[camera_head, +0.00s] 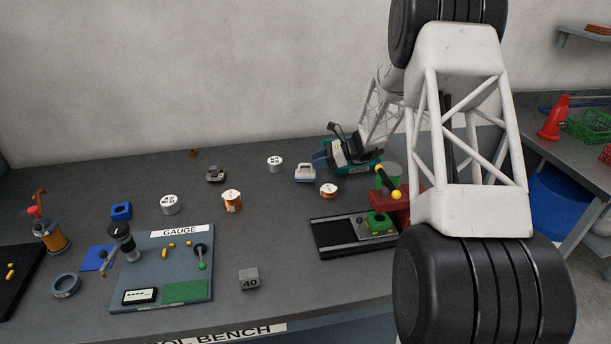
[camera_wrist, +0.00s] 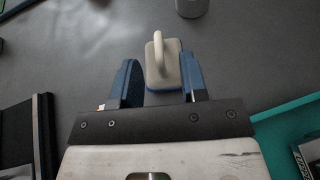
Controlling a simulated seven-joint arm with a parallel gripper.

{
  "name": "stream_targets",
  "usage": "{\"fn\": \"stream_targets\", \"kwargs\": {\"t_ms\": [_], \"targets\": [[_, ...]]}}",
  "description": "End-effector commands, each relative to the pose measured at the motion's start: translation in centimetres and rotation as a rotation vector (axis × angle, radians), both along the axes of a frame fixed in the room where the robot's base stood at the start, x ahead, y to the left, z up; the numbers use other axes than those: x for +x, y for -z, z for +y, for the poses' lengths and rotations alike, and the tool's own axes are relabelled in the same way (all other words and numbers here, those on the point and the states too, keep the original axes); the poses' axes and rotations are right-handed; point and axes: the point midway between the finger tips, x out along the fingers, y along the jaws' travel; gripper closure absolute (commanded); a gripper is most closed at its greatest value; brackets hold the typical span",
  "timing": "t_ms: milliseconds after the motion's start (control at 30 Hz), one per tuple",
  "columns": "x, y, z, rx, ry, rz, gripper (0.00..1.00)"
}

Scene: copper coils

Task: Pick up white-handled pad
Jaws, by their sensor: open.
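The white-handled pad (camera_head: 305,173) is a small block with a white top, a looped white handle and a blue base. It lies on the grey bench, left of my gripper (camera_head: 320,158). In the wrist view the pad (camera_wrist: 157,68) shows between and partly beyond my two blue fingers (camera_wrist: 158,78). The right finger overlaps its right edge in the picture; whether they touch cannot be told. The left finger stands apart from it. My gripper is open, with nothing held.
A white cylinder (camera_head: 275,164) stands left of the pad, and a copper coil (camera_head: 329,193) in front at right. A teal tray (camera_head: 368,169) lies beside my gripper. A black track (camera_head: 330,238) and a gauge board (camera_head: 160,276) are nearer the front. Bare bench surrounds the pad.

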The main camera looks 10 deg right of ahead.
Motion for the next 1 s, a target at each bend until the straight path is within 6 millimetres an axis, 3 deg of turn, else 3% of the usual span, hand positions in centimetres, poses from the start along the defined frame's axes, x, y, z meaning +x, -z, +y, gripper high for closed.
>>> {"fn": "stream_targets", "kwargs": {"t_ms": [433,1000], "targets": [[0.7,1.6,4.1,0.0,-0.001,0.0,0.6],[0.8,1.8,4.5,0.0,0.0,0.0,0.6]]}}
